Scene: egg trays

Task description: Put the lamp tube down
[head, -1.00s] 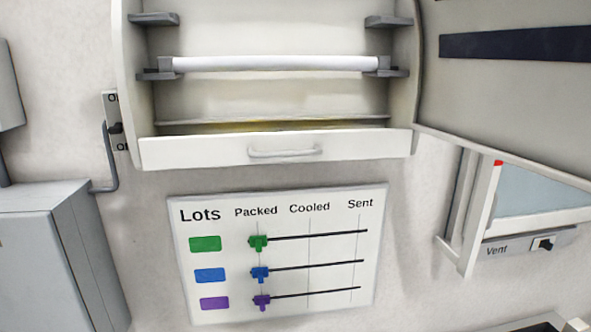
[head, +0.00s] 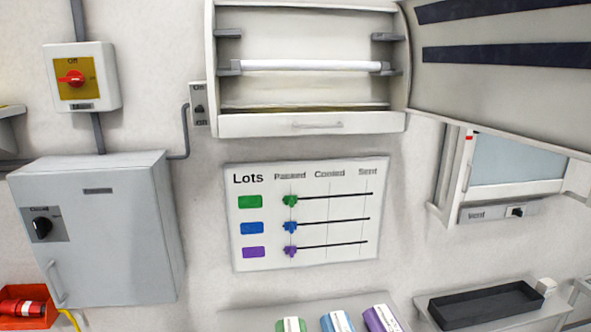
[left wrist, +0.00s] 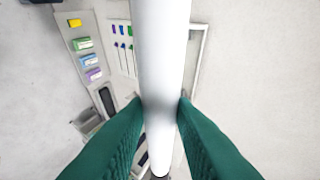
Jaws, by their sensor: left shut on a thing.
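In the left wrist view my left gripper (left wrist: 162,108) is shut on a white lamp tube (left wrist: 162,45). The tube runs lengthwise through the picture between the green fingers, and its dark end cap shows at the bottom. In the head view neither gripper nor this held tube shows. Another white tube (head: 310,65) sits across the lower pair of brackets in the open wall cabinet (head: 310,125). The upper grey brackets (head: 388,37) are empty. My right gripper is in neither view.
The cabinet's door (head: 500,85) hangs open to the right. Below are a lots board (head: 305,215) and a shelf (head: 250,318) with coloured packs. A dark tray (head: 487,304) is at lower right, a grey box (head: 110,230) and red switch (head: 80,78) at left.

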